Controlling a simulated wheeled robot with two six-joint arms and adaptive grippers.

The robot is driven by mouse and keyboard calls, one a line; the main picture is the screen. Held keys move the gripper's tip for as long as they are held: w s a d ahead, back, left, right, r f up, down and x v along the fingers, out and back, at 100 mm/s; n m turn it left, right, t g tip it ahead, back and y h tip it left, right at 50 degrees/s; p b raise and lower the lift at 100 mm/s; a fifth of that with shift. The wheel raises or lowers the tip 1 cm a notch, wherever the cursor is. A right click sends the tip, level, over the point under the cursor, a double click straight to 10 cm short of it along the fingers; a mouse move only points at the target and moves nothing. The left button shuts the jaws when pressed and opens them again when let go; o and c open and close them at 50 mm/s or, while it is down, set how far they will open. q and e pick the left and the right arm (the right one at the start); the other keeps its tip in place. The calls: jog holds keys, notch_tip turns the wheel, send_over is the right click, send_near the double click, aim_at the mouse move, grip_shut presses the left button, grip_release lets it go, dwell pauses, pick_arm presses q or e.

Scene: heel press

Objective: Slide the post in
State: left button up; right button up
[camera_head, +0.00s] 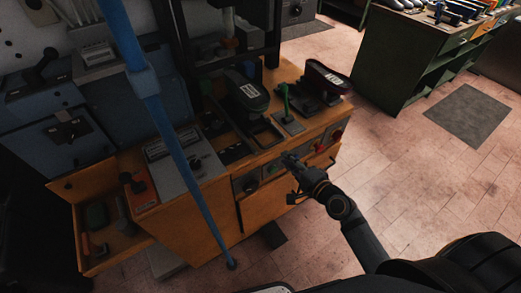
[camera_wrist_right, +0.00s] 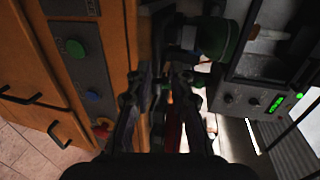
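A press with a black upright frame (camera_head: 181,50) stands on the wooden bench. A black shoe-shaped form (camera_head: 246,92) with a white label sits at it, and a dark red one (camera_head: 326,78) sits to its right. I cannot tell for certain which part is the post. My right gripper (camera_head: 291,177) is at the front of the bench, by the button panel. In the right wrist view its fingers (camera_wrist_right: 160,82) are apart, with nothing clearly held between them. Dark machine parts lie beyond the fingertips. My left gripper is not in view.
A green-handled lever (camera_head: 285,98) stands on the bench. The panel carries a green button (camera_wrist_right: 75,48) and a blue one (camera_wrist_right: 93,94). A blue pole (camera_head: 185,160) crosses the head view. An open drawer (camera_head: 105,238) juts out at the left.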

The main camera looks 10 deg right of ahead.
aim_at(272, 144)
jog(key=x, duration=0.6)
jog(key=d+x, duration=0.1)
jog(key=x, duration=0.3)
jog(key=shift+w+f, duration=0.35)
jog(key=shift+w, duration=0.15)
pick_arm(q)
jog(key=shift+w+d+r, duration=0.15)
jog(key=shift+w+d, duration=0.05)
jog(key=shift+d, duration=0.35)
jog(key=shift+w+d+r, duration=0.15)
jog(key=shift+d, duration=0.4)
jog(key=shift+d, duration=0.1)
pick_arm(e)
jog(key=shift+a, duration=0.1)
grip_shut()
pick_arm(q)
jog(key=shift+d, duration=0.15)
